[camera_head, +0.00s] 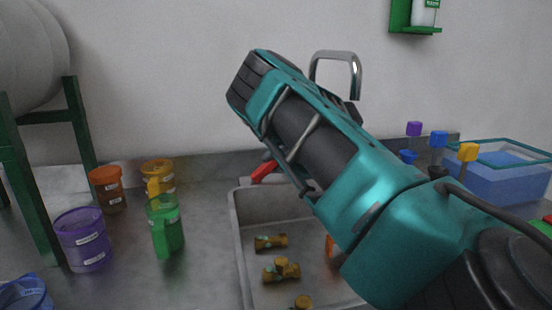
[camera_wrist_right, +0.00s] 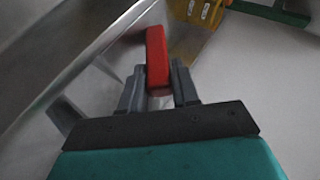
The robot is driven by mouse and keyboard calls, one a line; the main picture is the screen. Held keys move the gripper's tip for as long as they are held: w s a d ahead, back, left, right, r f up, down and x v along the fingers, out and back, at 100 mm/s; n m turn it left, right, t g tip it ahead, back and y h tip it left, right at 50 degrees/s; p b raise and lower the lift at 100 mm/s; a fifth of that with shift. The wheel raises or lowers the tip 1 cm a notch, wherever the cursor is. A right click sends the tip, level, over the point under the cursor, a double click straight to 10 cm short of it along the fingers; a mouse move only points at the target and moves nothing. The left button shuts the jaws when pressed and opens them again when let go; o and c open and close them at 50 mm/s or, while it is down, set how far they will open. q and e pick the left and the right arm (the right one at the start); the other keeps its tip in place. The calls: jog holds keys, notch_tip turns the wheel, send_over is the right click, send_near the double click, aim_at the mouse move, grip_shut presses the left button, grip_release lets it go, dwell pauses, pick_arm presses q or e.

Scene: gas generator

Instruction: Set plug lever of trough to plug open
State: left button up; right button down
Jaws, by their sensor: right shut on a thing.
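The trough (camera_head: 240,240) is a grey basin in the middle of the head view, partly hidden by my right arm. Its red plug lever (camera_head: 264,171) shows at the back left rim. In the right wrist view, the red lever (camera_wrist_right: 157,52) stands between the grey fingers of my right gripper (camera_wrist_right: 158,86). The fingers are shut on it, one on each side. In the head view my arm hides most of that gripper. My left gripper is not in view.
Several brass fittings (camera_head: 270,242) lie in the trough. Purple (camera_head: 82,240), green (camera_head: 165,228), brown (camera_head: 107,190) and yellow (camera_head: 158,172) containers stand at left. A blue-filled tank (camera_head: 500,180) is at right. A curved metal faucet (camera_head: 337,55) rises behind my arm.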

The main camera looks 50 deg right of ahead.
jog(key=c, duration=0.9)
grip_release()
